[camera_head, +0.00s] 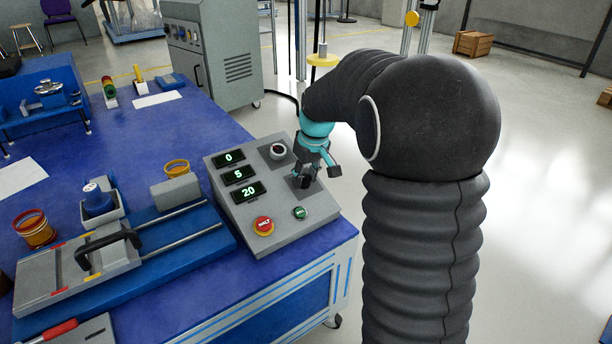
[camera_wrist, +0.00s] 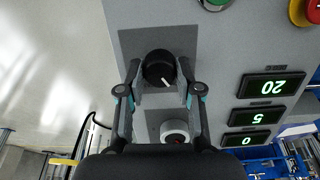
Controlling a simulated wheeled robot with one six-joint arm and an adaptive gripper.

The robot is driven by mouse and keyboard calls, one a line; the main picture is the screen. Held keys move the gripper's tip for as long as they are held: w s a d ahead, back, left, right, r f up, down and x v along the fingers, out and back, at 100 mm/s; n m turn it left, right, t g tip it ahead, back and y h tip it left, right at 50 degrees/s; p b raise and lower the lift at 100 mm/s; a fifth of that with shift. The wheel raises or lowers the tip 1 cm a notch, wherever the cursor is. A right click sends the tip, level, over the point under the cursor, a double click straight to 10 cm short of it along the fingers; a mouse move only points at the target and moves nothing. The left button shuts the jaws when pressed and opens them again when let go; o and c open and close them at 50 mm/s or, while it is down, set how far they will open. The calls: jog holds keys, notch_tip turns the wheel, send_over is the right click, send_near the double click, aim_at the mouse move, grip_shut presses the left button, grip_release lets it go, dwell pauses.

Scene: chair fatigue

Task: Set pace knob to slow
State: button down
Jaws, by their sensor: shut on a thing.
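The grey sloped control box (camera_head: 240,208) stands on the blue table. A black round knob (camera_wrist: 159,69) with a white pointer line sits on a dark square plate on its face. In the wrist view the pointer slants down and to the right. My gripper (camera_wrist: 160,80) has its two fingers on either side of this knob and is shut on it. In the head view my gripper (camera_head: 306,172) reaches down to the box's right side and hides most of the knob. Any marks for slow or fast are not readable.
Beside the knob is a white round part (camera_wrist: 175,131) with a dark centre. Green displays (camera_head: 238,175) read 0, 5 and 20. A red button (camera_head: 263,225) and a green button (camera_head: 300,213) sit on the lower face. A blue slide fixture (camera_head: 190,250) lies left.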

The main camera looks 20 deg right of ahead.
jog(key=shift+n, duration=0.3)
jog(key=c, duration=0.8)
grip_release()
jog(key=shift+o, duration=0.2)
jog(key=shift+r, duration=0.1)
jog(key=a+v, duration=0.1)
jog(key=v, duration=1)
jog(key=shift+d+r, duration=0.4)
